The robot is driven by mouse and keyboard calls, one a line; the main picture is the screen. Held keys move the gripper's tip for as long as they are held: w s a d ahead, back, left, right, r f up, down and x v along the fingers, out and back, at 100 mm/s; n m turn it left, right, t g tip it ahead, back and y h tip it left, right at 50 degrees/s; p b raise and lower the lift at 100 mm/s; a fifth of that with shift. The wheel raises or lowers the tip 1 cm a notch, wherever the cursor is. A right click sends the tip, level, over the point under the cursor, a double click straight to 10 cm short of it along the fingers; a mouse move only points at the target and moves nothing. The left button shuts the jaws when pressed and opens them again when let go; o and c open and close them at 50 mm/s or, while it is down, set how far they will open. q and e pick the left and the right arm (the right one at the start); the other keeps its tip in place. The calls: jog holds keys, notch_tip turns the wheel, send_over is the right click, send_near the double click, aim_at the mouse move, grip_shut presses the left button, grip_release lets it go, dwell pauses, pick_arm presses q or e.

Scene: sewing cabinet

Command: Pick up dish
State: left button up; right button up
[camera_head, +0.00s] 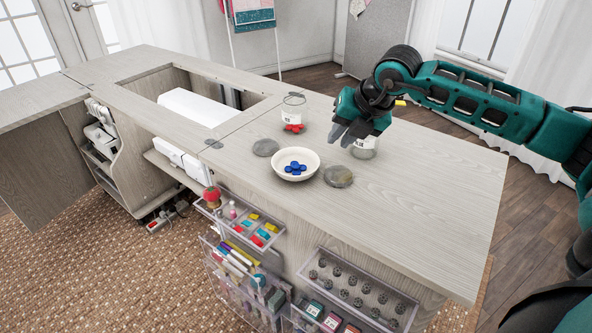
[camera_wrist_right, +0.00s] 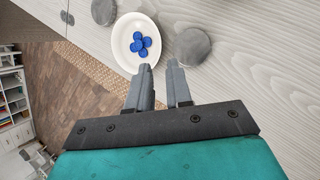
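The dish (camera_head: 297,177) is a small, shallow white bowl holding several blue buttons (camera_head: 295,166). It sits on the wooden cabinet top between two grey round lids. In the right wrist view the dish (camera_wrist_right: 120,45) lies just beyond the fingertips, and nothing covers it. My right gripper (camera_head: 343,141) is above the cabinet top, to the right of and above the dish, fingers pointing down. In the right wrist view its two fingers (camera_wrist_right: 159,68) are apart with nothing between them. My left gripper is not in view.
One grey lid (camera_head: 265,147) lies left of the dish, another (camera_head: 338,177) right of it. A glass jar with red pieces (camera_head: 292,115) stands behind. A second jar (camera_head: 366,148) stands beside my right gripper. Clear trays (camera_head: 358,292) hang on the front. The right tabletop is clear.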

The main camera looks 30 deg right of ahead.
aim_at(318, 161)
jog(key=b+x, duration=0.1)
jog(key=x, duration=1)
jog(key=shift+w+a+f, duration=0.15)
jog(key=shift+w+f, duration=0.05)
grip_shut()
